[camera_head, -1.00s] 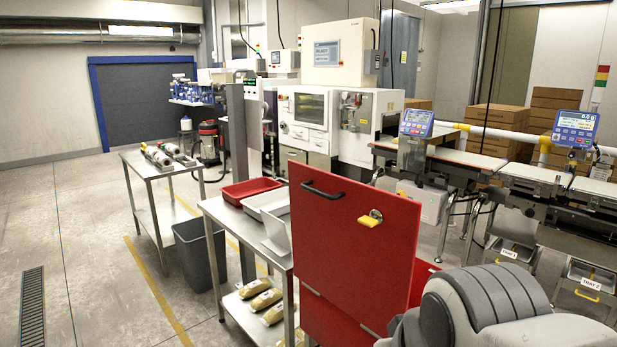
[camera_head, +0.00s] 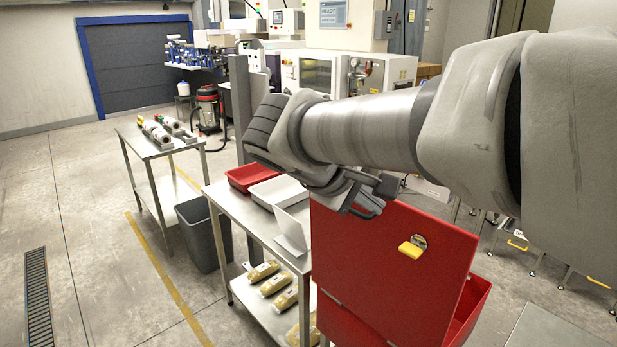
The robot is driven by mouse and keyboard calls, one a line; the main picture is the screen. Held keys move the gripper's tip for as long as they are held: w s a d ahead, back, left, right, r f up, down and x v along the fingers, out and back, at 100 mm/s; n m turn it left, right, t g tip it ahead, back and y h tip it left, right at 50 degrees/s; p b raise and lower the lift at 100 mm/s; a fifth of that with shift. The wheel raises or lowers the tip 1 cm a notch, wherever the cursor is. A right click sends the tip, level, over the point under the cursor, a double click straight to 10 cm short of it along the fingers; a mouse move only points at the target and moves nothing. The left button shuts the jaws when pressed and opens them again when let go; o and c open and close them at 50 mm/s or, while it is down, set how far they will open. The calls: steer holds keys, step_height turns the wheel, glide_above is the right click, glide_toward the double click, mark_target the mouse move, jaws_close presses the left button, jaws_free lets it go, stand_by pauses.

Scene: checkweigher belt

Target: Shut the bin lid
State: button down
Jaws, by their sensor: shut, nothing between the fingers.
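The red bin lid (camera_head: 370,262) stands raised, close to upright, in the head view. A yellow latch (camera_head: 411,250) sits on its face near a round keyhole plate. The red bin body (camera_head: 468,312) shows partly behind and to the right of the lid. My gripper (camera_head: 364,207) is shut and empty at the lid's top edge, left of the latch. It covers the area of the lid's black handle, and I cannot tell whether it touches the lid.
A steel table (camera_head: 238,212) left of the lid holds a red tray (camera_head: 254,177) and a white tray; bagged goods lie on its lower shelf. A grey waste bin (camera_head: 196,235) stands beside it. The floor at left is clear.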

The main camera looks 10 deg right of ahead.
mark_target(413, 216)
steer(key=x, duration=0.3)
steer(key=r+p+x, duration=0.1)
steer(key=x, duration=0.3)
steer(key=d+x, duration=0.1)
steer(key=x, duration=0.3)
steer(key=shift+w+d+r, duration=0.15)
steer(key=shift+w+d, duration=0.05)
steer(key=shift+w, duration=0.2)
steer(key=shift+w+d, duration=0.35)
steer(key=shift+d, duration=0.15)
